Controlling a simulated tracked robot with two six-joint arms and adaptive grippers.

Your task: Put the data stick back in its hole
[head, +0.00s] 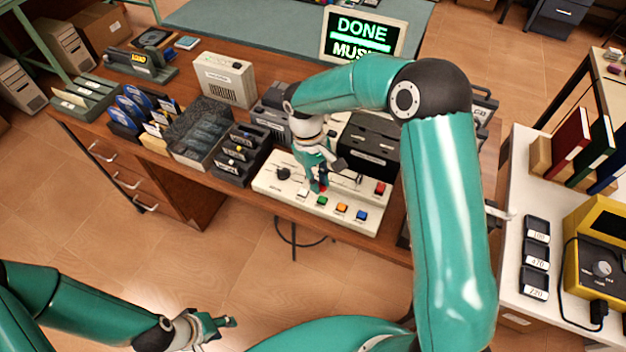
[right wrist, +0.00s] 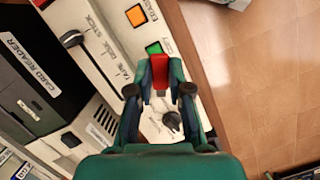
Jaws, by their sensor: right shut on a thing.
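My right gripper (head: 321,186) hangs over the white control panel (head: 268,185), close to its front row of buttons. In the right wrist view my right gripper (right wrist: 159,92) is shut on a small red stick (right wrist: 159,72), which sits between the fingertips beside the green button (right wrist: 153,47). I cannot tell whether the stick touches the panel. In the head view only a little red of the stick shows at the fingers. I cannot make out its hole. My left gripper (head: 228,322) is low at the left, away from the table; its finger opening is unclear.
The panel has coloured buttons, a black knob (head: 284,174) and a lever (right wrist: 72,39). A black card reader (right wrist: 25,90) stands behind it. Left are black trays (head: 232,168), a foam-lined box (head: 180,151) and blue disks (head: 128,108). A screen (head: 362,36) reads DONE.

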